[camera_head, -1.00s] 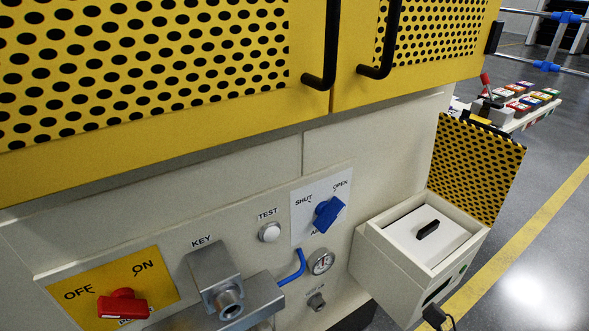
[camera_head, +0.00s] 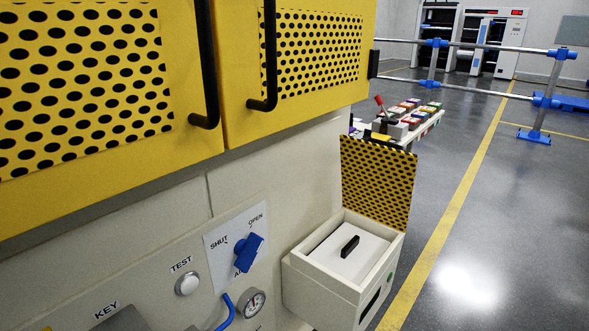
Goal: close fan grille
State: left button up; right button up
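A yellow perforated panel (camera_head: 378,182), which looks like the fan grille, stands raised at the back edge of a cream box (camera_head: 325,283). The box is open at the top. Inside it lies a white plate (camera_head: 345,262) with a black handle (camera_head: 349,246). The box sits at the lower right of the machine front. Neither of my grippers is in view.
Yellow machine doors (camera_head: 232,130) with perforated windows and black handles overhang the cream front. Grey floor (camera_head: 480,200) is clear on the right.

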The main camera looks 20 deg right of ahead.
aim_at(378, 175)
jog(key=i+l+u, duration=0.15)
jog(key=l+u, duration=0.3)
jog(key=l, duration=1.1)
jog(key=l+u, duration=0.45)
jog(key=l, duration=1.1)
jog(key=j, duration=0.35)
jog(key=i+z, duration=0.05)
jog(key=i, duration=0.05)
